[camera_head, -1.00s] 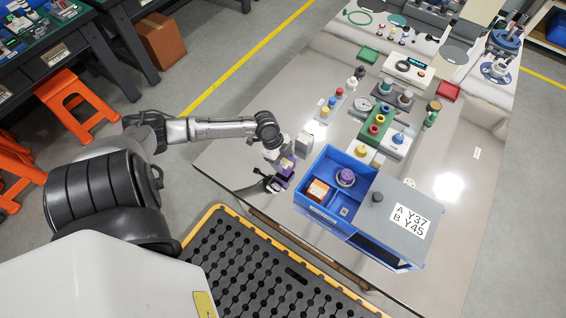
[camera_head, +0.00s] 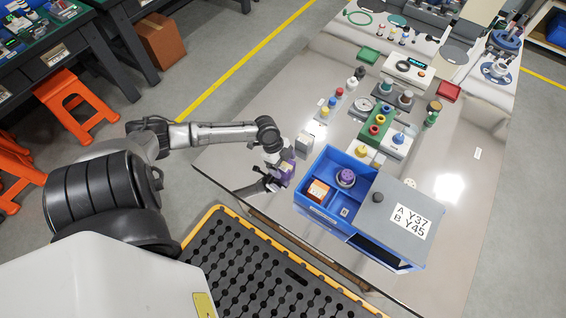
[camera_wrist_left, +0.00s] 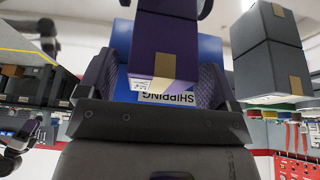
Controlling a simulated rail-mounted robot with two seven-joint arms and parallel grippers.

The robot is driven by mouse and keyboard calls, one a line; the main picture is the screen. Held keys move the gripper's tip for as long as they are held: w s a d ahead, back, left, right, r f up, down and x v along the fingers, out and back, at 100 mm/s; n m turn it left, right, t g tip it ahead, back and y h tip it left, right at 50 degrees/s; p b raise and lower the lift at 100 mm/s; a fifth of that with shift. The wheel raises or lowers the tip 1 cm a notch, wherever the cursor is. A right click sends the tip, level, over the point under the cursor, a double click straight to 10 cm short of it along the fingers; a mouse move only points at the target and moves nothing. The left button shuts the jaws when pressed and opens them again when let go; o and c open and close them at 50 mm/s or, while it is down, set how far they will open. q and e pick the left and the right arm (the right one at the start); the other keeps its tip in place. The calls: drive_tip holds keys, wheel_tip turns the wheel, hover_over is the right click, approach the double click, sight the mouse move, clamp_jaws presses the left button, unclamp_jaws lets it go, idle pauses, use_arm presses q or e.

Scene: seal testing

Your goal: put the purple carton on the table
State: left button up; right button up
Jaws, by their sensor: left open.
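The purple carton (camera_head: 288,156) is at the near left edge of the table, beside my left gripper (camera_head: 278,173). In the left wrist view, the purple carton (camera_wrist_left: 166,42) with a tan tape strip stands between the two dark fingers. The left gripper (camera_wrist_left: 160,88) is open around it. The carton's far end is partly cut off, and I cannot tell whether its base touches the table (camera_head: 240,150). My right gripper is not in view.
A grey carton (camera_head: 304,143) stands just beyond the gripper. Several coloured parts stand farther back. The table's left side is clear.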

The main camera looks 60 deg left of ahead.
use_arm(q)
drive_tip(key=shift+r, duration=0.1)
drive_tip(key=p+v, duration=0.3)
drive_tip(key=v, duration=0.9)
drive_tip(key=s+d+f+n, duration=0.1)
drive_tip(key=s+d+f, duration=0.25)
drive_tip(key=d, duration=0.35)
drive_tip(key=s+d+f+n, duration=0.1)
drive_tip(key=s+d+f, duration=0.1)
drive_tip(key=s+d, duration=0.35)
drive_tip(key=s+d+r+n+y, duration=0.1)
drive_tip(key=d+r+n, duration=0.2)
drive_tip(key=d, duration=0.3)
drive_tip(key=s+d+r+n+t+y, duration=0.1)
drive_tip(key=s+d+r+n+y, duration=0.1)
drive_tip(key=d+n, duration=0.3)
drive_tip(key=shift+d+r+y, duration=0.3)
drive_tip(key=shift+d+r, duration=0.25)
drive_tip(key=shift+d, duration=0.15)
drive_tip(key=shift+w, duration=0.1)
drive_tip(key=shift+c, duration=0.3)
